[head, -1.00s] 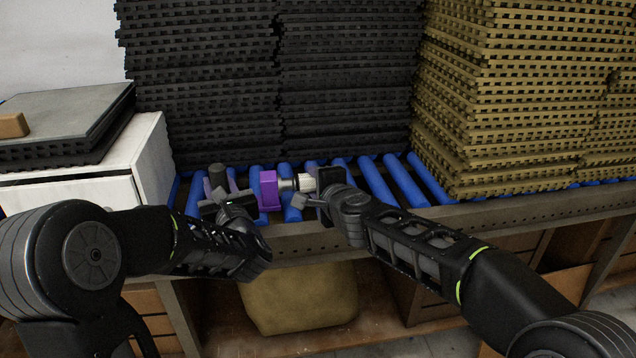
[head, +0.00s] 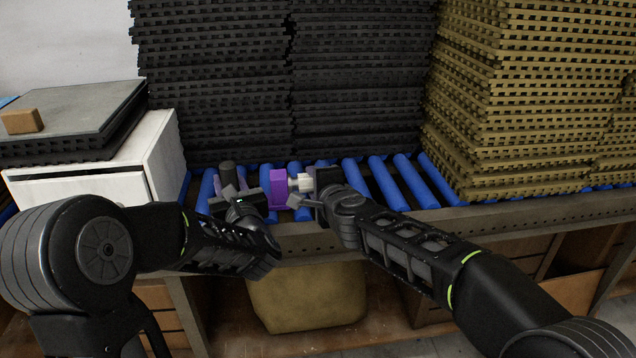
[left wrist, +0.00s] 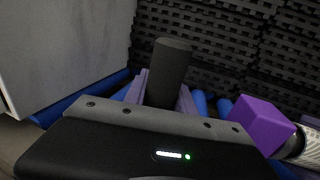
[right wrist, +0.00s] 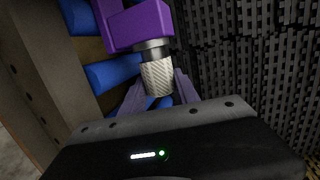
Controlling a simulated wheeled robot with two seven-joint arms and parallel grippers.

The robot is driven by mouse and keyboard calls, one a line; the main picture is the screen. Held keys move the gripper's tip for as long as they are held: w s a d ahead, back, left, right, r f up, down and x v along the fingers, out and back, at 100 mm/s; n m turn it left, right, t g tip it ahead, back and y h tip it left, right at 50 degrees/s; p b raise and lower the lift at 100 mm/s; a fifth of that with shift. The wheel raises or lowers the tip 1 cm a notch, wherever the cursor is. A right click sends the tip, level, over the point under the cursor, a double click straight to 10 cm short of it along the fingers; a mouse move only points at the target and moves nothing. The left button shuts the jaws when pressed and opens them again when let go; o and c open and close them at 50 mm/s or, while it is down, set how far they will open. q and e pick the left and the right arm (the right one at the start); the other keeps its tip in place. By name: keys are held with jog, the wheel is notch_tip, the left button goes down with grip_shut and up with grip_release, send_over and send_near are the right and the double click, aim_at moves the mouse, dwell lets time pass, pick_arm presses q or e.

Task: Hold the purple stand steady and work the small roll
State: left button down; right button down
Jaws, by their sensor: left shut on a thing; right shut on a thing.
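The purple stand (head: 279,188) shows as a purple block above the blue rollers; it also shows in the left wrist view (left wrist: 262,122) and right wrist view (right wrist: 140,25). The small roll (head: 303,182), pale and knurled, sticks out from its right side on a dark collar and shows clearly in the right wrist view (right wrist: 158,78). My right gripper (right wrist: 158,95) is shut on the roll. My left gripper (left wrist: 160,95) is shut on a dark upright post (left wrist: 170,70) left of the purple block. The join between post and block is hidden.
Blue conveyor rollers (head: 388,182) run beneath. Stacks of dark mats (head: 360,80) stand behind, with tan mats (head: 530,100) at the right. A white cabinet (head: 155,150) with mats and a brown block (head: 21,121) is at the left. A metal rail (head: 480,222) edges the conveyor front.

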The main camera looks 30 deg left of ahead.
pick_arm(q)
jog(key=shift+w+d, duration=0.1)
pick_arm(e)
jog(key=shift+s+a, duration=0.35)
jog(key=shift+a, duration=0.1)
jog(key=c, duration=0.8)
grip_release()
jog(key=shift+d, duration=0.1)
jog(key=v, duration=1.2)
pick_arm(q)
jog(key=c, duration=0.9)
grip_release()
jog(key=shift+c, duration=0.2)
jog(key=shift+r, duration=0.15)
pick_arm(e)
jog(key=shift+r, duration=0.1)
